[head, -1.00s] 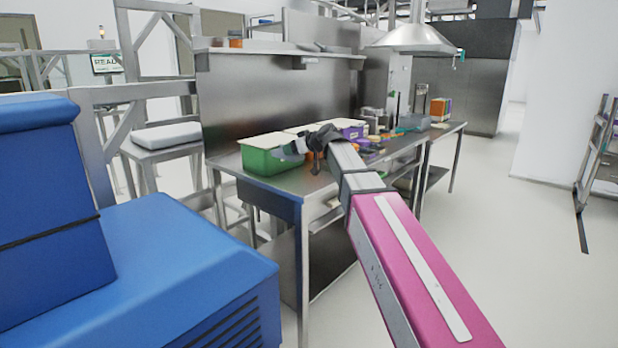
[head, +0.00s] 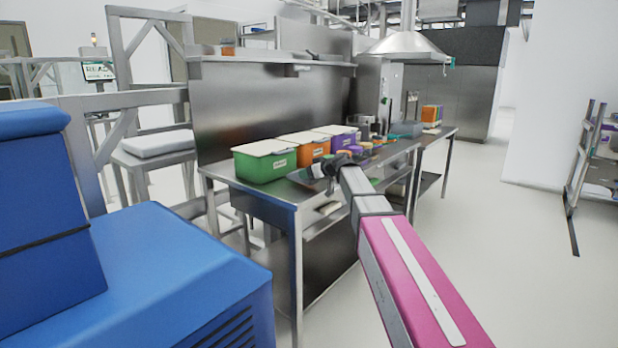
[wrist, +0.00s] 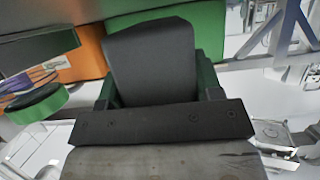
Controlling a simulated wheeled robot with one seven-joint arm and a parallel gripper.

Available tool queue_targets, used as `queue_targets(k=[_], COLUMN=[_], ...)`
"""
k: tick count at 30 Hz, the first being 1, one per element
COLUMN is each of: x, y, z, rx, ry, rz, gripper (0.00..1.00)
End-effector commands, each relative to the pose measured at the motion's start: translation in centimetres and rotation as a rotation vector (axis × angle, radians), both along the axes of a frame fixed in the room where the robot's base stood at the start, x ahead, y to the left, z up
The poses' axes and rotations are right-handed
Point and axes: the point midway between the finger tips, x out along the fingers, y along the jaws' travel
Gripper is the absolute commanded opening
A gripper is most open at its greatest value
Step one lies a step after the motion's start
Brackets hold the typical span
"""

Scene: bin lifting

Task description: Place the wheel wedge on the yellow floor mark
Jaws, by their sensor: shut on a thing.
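My gripper (wrist: 157,90) is shut on a dark grey block, the wheel wedge (wrist: 150,60), which stands up between the fingers in the wrist view. In the head view my gripper (head: 328,172) is small, at the far end of my arm over the front part of the steel table; the wedge is hard to make out there. The yellow floor mark does not show in either view.
A steel table (head: 285,196) holds a green bin (head: 266,164), an orange bin (head: 308,150) and a purple bin (head: 347,140), all with pale lids. A metal rack (head: 597,150) stands at the right. The pale floor (head: 500,240) right of the table is clear.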

Motion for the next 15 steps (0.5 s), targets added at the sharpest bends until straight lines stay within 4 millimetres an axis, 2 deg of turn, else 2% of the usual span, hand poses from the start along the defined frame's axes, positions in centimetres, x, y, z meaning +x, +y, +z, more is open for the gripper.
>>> queue_targets(k=[3,14,15], x=[-0.01,0.01,0.00], y=[0.00,0.01,0.02], z=[-1.37,-1.68,-1.73], rx=[0.000,0.001,0.000], ry=[0.000,-0.001,0.000], rz=[-0.001,-0.001,0.000], gripper=[0.24,0.24,0.66])
